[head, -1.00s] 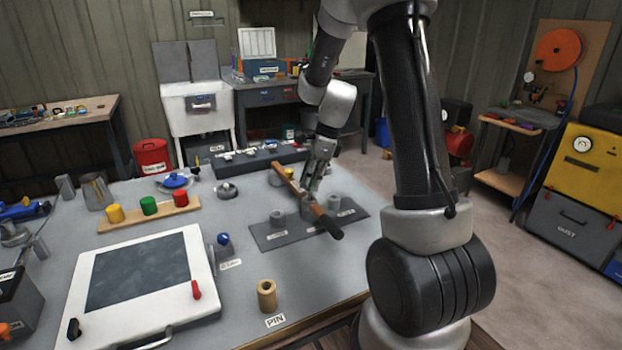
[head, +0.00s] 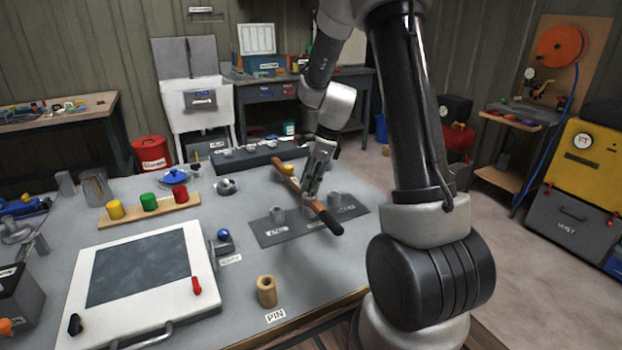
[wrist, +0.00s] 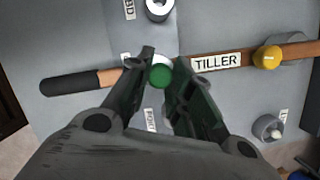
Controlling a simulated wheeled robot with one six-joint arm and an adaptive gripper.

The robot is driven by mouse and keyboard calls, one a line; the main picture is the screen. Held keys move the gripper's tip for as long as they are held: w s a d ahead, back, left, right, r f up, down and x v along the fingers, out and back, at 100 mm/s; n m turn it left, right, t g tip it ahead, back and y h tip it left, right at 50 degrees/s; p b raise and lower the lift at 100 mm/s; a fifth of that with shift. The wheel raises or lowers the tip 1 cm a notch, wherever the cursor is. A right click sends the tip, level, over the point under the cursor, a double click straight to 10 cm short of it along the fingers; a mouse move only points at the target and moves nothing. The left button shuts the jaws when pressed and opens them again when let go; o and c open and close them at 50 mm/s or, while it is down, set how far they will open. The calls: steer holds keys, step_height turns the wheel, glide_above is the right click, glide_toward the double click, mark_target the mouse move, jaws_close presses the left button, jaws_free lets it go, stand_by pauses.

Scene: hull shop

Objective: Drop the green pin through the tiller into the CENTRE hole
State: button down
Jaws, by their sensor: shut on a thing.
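My gripper (wrist: 160,66) is shut on a green pin (wrist: 158,76), seen end-on between the fingers in the wrist view. In the head view my gripper (head: 311,192) is low over the tiller (head: 293,185), a brown bar with a black grip. The tiller lies across the middle of a dark grey plate (head: 265,236) with grey round sockets. The left socket (head: 277,213) and right socket (head: 334,199) show; the centre is mostly hidden by tiller and gripper. In the wrist view the pin overlaps the tiller's line beside a pale rim. I cannot tell whether it has entered a hole.
A yellow knob (wrist: 267,57) sits on the tiller's far part. A wooden PIN holder (head: 267,291) stands at the front edge. A rack (head: 126,217) with yellow, green and red pegs and a white-framed panel (head: 198,262) are at left. A dark long block (head: 262,158) lies behind.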

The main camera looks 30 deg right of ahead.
steer(key=shift+f, duration=0.6)
stand_by(0.5)
steer(key=c, duration=0.8)
jaws_free()
steer(key=shift+r, duration=4)
